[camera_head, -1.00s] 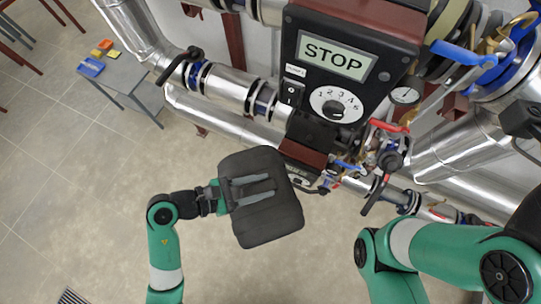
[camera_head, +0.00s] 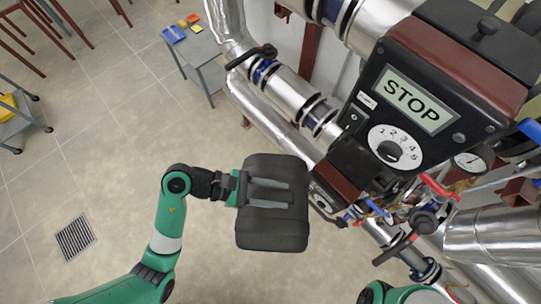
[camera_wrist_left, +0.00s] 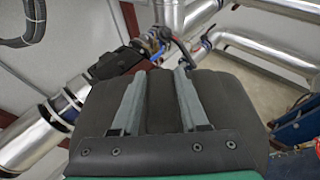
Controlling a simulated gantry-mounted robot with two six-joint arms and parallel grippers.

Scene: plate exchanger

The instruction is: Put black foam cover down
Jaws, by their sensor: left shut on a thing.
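The black foam cover (camera_head: 272,231) is a dark, rounded block held in the air in the middle of the head view. My left gripper (camera_head: 305,193) is shut on the foam cover, its two grey fingers lying along it. In the left wrist view the foam cover (camera_wrist_left: 232,110) fills the lower middle, with the left gripper's fingers (camera_wrist_left: 160,78) over it. The side of the cover facing away is hidden. My right gripper is out of view; only a green part of that arm shows at the bottom right.
The black control box with the STOP display (camera_head: 410,98) and silver pipes (camera_head: 292,92) stand close to the right of the cover. A small grey table (camera_head: 202,62) with coloured items is at the upper left. Open floor with a drain grate (camera_head: 75,238) lies to the left.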

